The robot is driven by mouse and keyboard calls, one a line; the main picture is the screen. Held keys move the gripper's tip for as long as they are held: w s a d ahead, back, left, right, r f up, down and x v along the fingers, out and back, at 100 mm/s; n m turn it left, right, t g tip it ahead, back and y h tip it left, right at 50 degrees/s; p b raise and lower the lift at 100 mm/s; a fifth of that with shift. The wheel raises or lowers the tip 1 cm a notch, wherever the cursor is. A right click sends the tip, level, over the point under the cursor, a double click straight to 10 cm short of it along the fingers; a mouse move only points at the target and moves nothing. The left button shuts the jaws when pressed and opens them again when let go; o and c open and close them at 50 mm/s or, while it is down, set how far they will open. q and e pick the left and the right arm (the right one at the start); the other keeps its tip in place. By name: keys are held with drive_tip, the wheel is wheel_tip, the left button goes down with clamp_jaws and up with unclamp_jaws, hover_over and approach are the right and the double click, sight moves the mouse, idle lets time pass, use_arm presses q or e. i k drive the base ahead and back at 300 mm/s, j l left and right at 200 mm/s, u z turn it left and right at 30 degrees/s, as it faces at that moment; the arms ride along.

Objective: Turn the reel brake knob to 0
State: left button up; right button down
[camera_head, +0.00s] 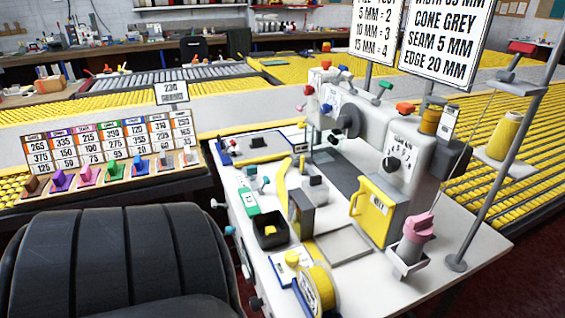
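No knob is readably marked as the reel brake knob. A yellow reel (322,279) stands at the near edge of the white machine table, with a small yellow round piece (292,258) beside it. A pink knob-like part (418,227) sits on a grey bracket (405,262) at the right. A dark round dial (393,164) with marks around it is on the machine's upright body; its setting is too small to read. Neither of my grippers is in view.
The white table (440,290) is crowded: a yellow-fronted box (373,207), a black bin (269,233) and a grey pole with a yellow cone (503,135). Its near right corner is clear. Hanging signs (443,40) and a sample rack (110,150) stand beyond.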

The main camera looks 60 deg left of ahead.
sight(291, 259)
drive_tip(key=j+u, duration=0.15)
drive_tip(key=u, duration=1.35)
